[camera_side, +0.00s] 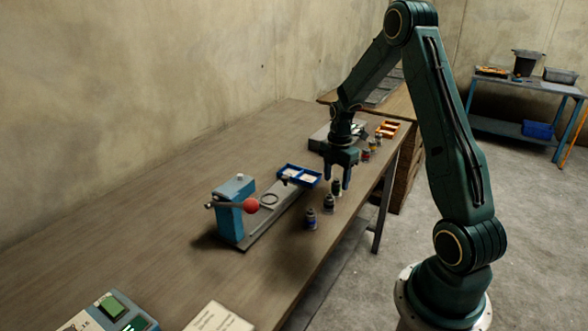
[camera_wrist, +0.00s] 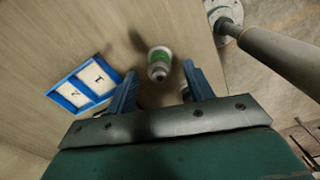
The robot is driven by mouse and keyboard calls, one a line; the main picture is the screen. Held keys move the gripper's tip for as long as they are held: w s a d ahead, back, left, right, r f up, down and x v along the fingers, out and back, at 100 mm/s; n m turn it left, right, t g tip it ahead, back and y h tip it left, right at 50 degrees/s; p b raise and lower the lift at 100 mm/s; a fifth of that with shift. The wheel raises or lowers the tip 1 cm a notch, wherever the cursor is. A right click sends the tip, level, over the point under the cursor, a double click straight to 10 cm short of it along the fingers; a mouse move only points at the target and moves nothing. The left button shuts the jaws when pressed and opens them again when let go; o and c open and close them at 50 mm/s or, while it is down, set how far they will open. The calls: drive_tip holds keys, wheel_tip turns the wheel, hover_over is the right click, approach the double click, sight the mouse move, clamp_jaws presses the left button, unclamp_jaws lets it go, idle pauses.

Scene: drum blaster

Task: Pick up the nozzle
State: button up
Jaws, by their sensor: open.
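Several small dark nozzles stand upright near the front edge of the table. In the side view, one nozzle (camera_side: 336,188) is below my gripper (camera_side: 337,184), and two more, a grey one (camera_side: 328,204) and a blue-banded one (camera_side: 310,219), stand nearer the camera. In the wrist view, a nozzle with a green band (camera_wrist: 160,60) appears between the two blue fingers of my gripper (camera_wrist: 159,69). The fingers are open, with nothing held. Another small object (camera_wrist: 185,91) is mostly hidden behind the right finger.
A blue tray (camera_side: 288,169) with two white cells lies beside the nozzles. A blue press (camera_side: 234,220) with a red-knobbed lever (camera_side: 251,205) stands to the left.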

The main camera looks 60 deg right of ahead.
drive_tip(key=shift+f, duration=1.45)
drive_tip(key=shift+c, duration=0.4)
clamp_jaws()
